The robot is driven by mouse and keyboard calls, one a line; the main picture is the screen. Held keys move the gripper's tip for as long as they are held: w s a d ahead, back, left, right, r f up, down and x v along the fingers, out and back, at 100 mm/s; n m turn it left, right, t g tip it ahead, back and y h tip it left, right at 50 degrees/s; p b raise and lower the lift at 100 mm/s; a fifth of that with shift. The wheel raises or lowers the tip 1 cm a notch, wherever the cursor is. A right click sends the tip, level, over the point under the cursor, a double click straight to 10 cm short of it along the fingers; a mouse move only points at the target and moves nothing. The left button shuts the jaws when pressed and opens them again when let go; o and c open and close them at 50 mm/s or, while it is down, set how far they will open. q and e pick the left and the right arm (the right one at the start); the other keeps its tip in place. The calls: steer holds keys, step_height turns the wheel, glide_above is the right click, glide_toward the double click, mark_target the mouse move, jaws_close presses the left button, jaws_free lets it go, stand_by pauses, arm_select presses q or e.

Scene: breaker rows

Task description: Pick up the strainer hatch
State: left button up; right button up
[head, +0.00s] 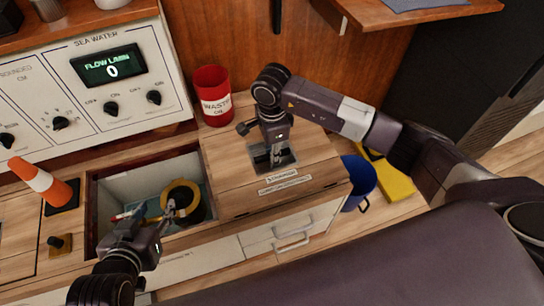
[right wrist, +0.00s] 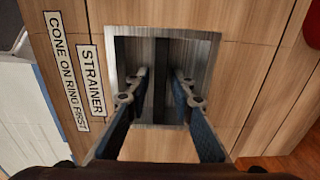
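The strainer hatch (head: 228,170) is a wooden panel in the counter with a recessed metal pull (head: 262,158). It lies flat and closed, with a STRAINER label (head: 283,177) near its front edge. My right gripper (head: 274,158) points down over the recess. In the right wrist view its fingers (right wrist: 160,92) are apart, one on each side of the dark bar (right wrist: 162,60) in the recess, and contact with the bar cannot be told. My left gripper (head: 150,212) is over the open compartment at the left; its finger opening is unclear.
The open compartment (head: 95,205) holds a yellow-and-black ring (head: 184,196). A red waste bin (head: 213,96) stands behind the hatch. A blue bucket (head: 358,182) is on the floor at the right. The control panel (head: 85,85) rises behind.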

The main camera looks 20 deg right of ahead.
jaws_close()
steer(key=shift+w+r, duration=0.15)
steer(key=shift+r, duration=0.1)
